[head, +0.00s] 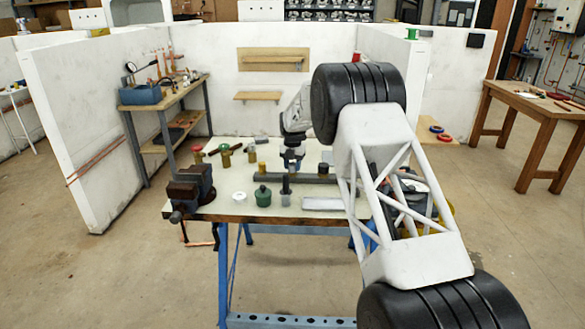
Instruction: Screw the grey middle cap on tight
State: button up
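A long dark bar (302,179) lies across the workbench, with a yellowish upright piece (262,168) at its left end and a dark upright piece (323,170) towards its right. My gripper (291,163) points down behind the middle of the bar, low over the bench. The grey middle cap cannot be made out; the gripper may hide it. The fingers are too small and dark to show whether they are apart or closed, or hold anything. It cannot be told whether the gripper touches the bar.
The workbench (235,205) carries a green-topped pot (263,196), a dark upright tool in a grey base (286,191), a pale tray (322,204) and several brass fittings at the back left. A vise (190,188) sits at the left corner. My arm covers the right side.

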jog(key=c, duration=0.5)
jog(key=shift+o, duration=0.2)
